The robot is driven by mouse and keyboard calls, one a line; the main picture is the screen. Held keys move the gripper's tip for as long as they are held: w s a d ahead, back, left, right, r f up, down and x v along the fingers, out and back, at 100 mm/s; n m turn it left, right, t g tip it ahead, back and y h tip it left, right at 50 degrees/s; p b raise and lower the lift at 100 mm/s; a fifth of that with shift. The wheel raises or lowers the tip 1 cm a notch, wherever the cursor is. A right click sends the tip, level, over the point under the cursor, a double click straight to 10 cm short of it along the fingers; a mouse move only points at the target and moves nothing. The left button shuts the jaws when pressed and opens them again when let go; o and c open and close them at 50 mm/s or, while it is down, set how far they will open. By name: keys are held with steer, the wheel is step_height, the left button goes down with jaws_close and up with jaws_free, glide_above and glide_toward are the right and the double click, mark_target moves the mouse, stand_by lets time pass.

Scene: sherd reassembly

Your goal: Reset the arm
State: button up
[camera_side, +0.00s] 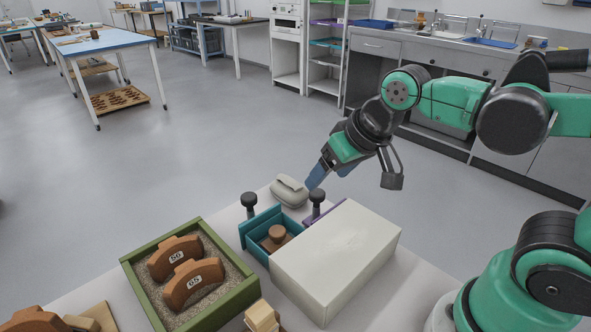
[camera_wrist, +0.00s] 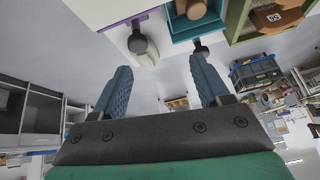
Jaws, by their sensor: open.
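My gripper (camera_side: 324,177) is raised above the back edge of the worktable in the side view, near the grey rounded object and the white box. Its blue fingers also show in the wrist view, where my gripper (camera_wrist: 160,66) is spread wide with nothing between the fingers. The fingers touch nothing that I can see. My arm reaches in from the right, bent, with the gripper angled down to the left.
A white box (camera_side: 335,255) has a teal drawer (camera_side: 258,222) pulled out, holding a brown knobbed piece (camera_side: 275,238). A purple drawer (camera_side: 330,207) is partly hidden. A green sand tray (camera_side: 140,280) holds sherds marked 56 (camera_side: 174,256) and 65 (camera_side: 193,284). A grey object (camera_side: 289,191) lies behind.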

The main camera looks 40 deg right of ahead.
steer(key=shift+s+d+f+n+t, duration=0.5)
steer(key=shift+n+t, duration=0.1)
steer(key=shift+n, duration=0.2)
steer(key=shift+c, duration=1.2)
steer(key=n, duration=0.1)
steer(key=n+g, duration=0.7)
glide_above(277, 231)
steer(key=f, duration=0.4)
steer(key=shift+d+f, duration=0.3)
steer(key=shift+a+f+n, duration=0.25)
steer(key=shift+f+n, duration=0.2)
steer(key=shift+n, duration=0.05)
steer(key=shift+f, duration=2.7)
